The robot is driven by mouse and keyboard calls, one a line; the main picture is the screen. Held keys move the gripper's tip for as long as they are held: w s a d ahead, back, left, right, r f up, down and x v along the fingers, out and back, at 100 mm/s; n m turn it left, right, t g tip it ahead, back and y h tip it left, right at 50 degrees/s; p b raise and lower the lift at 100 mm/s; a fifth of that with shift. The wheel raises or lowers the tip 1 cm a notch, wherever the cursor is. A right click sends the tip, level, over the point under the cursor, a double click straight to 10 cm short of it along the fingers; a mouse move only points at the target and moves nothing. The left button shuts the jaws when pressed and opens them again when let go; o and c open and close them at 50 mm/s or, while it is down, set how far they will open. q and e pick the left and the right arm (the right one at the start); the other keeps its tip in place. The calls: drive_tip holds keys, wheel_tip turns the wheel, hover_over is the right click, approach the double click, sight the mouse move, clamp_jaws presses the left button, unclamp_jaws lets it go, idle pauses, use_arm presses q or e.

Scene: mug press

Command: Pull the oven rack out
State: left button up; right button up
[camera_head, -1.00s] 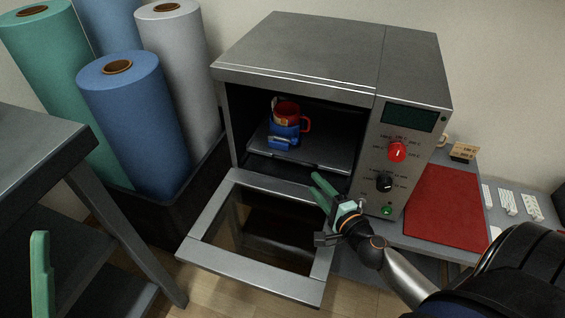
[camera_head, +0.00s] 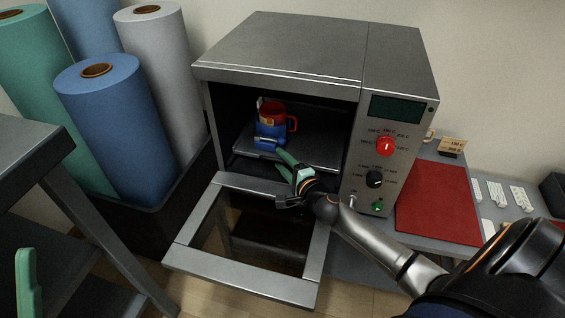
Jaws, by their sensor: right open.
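The oven (camera_head: 300,50) stands on the bench with its door (camera_head: 245,290) folded down. Inside, the dark flat rack (camera_head: 325,150) bears a red mug (camera_head: 270,109) in a blue press (camera_head: 270,131). My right gripper (camera_head: 284,176) is open at the oven mouth, its green fingers pointing left at the front of the rack. I cannot tell whether the fingers touch the rack's edge, and the hand hides part of it. One green finger of my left gripper (camera_head: 27,285) shows at the lower left, away from the oven; its opening cannot be seen.
A red mat (camera_head: 438,203) lies on the bench right of the oven, with white strips (camera_head: 497,193) beyond it. Tall rolls (camera_head: 115,120) stand in a dark bin at left. A grey table (camera_head: 30,150) is at the left edge.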

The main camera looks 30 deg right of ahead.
drive_tip(key=shift+c, duration=0.3)
clamp_jaws()
idle(1.1)
